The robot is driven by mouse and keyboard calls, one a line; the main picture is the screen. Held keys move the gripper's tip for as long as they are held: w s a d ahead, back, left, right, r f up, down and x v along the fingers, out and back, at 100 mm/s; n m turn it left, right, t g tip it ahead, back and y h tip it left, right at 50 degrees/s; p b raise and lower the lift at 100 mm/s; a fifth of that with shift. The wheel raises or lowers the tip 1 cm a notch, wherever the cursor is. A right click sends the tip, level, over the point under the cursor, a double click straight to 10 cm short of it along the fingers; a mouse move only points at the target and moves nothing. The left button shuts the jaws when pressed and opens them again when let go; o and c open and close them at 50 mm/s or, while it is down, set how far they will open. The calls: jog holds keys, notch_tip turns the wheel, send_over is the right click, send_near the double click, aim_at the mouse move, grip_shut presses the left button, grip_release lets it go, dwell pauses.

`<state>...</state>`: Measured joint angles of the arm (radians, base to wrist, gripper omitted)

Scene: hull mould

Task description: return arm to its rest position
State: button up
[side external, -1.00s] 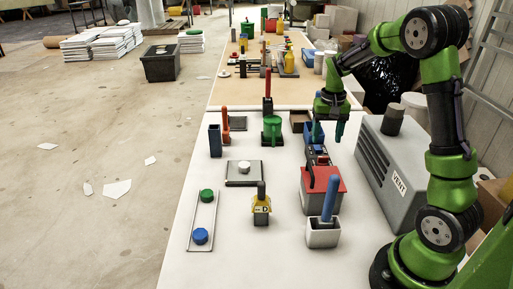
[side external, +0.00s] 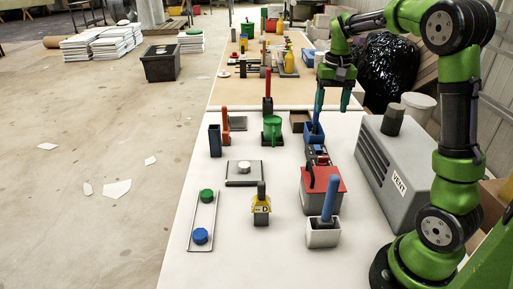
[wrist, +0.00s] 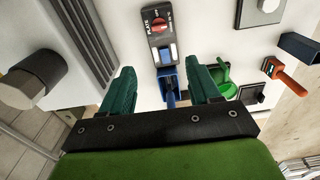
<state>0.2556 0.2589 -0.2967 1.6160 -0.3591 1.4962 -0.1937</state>
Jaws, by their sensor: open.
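My gripper (side external: 332,100) is open and empty, raised above the far part of the white table, with its green fingers pointing down. In the wrist view my gripper (wrist: 162,88) shows its two fingers well apart with nothing held between them. A blue holder (side external: 313,138) stands on the table below and a little left of the gripper in the side view. The blue holder also shows in the wrist view (wrist: 170,78), between the fingers but farther down.
A grey vent box (side external: 392,172) stands right of the gripper, with a dark cylinder (side external: 393,120) on top. A red-topped box (side external: 322,180), a green pot (side external: 272,128) and a white pot (side external: 323,233) with a blue handle stand on the white table (side external: 225,265). Air around the gripper looks clear.

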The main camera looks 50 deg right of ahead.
jog(key=s+a+r+n+t, duration=0.1)
jog(key=s+a+t, duration=0.1)
jog(key=s+a, duration=0.2)
jog(key=s+a+r+n+t+y, duration=0.1)
jog(key=s+a, duration=0.3)
jog(key=a, duration=0.7)
jog(key=s+a+n+t+y, duration=0.1)
jog(key=s+a+n+t, duration=0.2)
jog(key=a, duration=0.5)
jog(key=shift+s+r+t, duration=0.4)
jog(key=shift+s+t, duration=0.1)
jog(key=shift+s, duration=0.25)
